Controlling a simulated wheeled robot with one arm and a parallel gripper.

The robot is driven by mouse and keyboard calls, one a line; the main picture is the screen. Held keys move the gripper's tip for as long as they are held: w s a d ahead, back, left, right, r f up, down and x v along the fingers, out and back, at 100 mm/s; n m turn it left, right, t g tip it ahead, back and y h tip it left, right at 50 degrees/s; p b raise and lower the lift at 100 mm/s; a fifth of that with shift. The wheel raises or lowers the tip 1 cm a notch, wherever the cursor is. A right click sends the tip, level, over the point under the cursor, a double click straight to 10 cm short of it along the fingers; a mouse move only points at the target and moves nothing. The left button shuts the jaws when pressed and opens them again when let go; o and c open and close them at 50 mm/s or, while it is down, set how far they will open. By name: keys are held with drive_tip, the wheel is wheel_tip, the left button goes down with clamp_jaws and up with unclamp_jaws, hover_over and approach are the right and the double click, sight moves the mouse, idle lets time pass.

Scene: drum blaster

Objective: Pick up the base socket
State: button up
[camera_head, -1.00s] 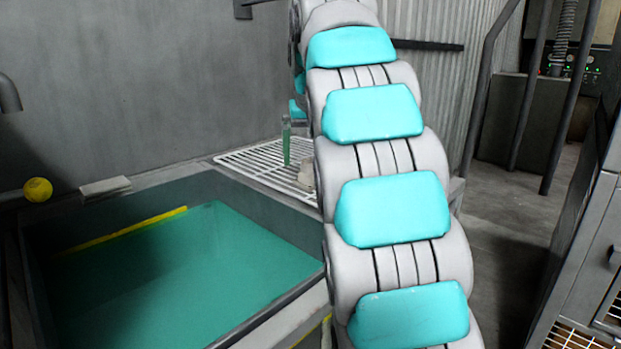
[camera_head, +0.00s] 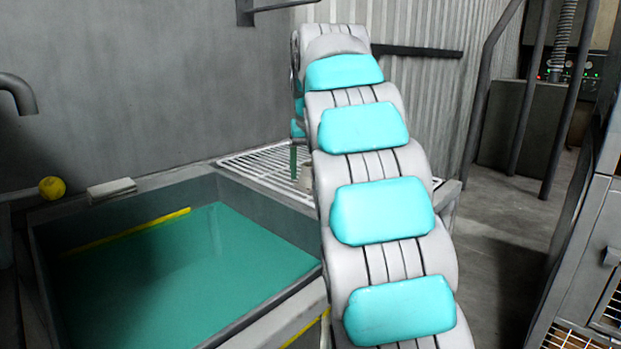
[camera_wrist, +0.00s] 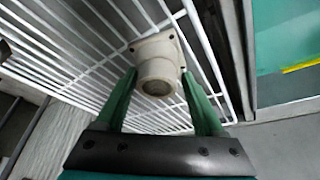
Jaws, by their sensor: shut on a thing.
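The base socket (camera_wrist: 156,72) is a beige, round, hollow piece with a square flange, seen close up in the wrist view at the white wire rack. My gripper (camera_wrist: 158,80) has green fingers on both sides of it and is shut on it. In the head view, the socket (camera_head: 307,178) shows only as a small pale piece at the left edge of my arm, over the rack. One green finger (camera_head: 293,163) shows beside it; the rest of my gripper is hidden behind my arm. I cannot tell whether the socket still touches the rack.
The white wire rack (camera_head: 250,162) lies behind a sink basin (camera_head: 270,213) with green liquid. A yellow ball (camera_head: 52,188) and a pale block (camera_head: 111,189) sit on the back ledge. A grey wall stands behind. Dark railings and a cabinet (camera_head: 590,240) are at the right.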

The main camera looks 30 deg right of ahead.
clamp_jaws()
drive_tip(key=shift+r, duration=0.15)
idle(0.5)
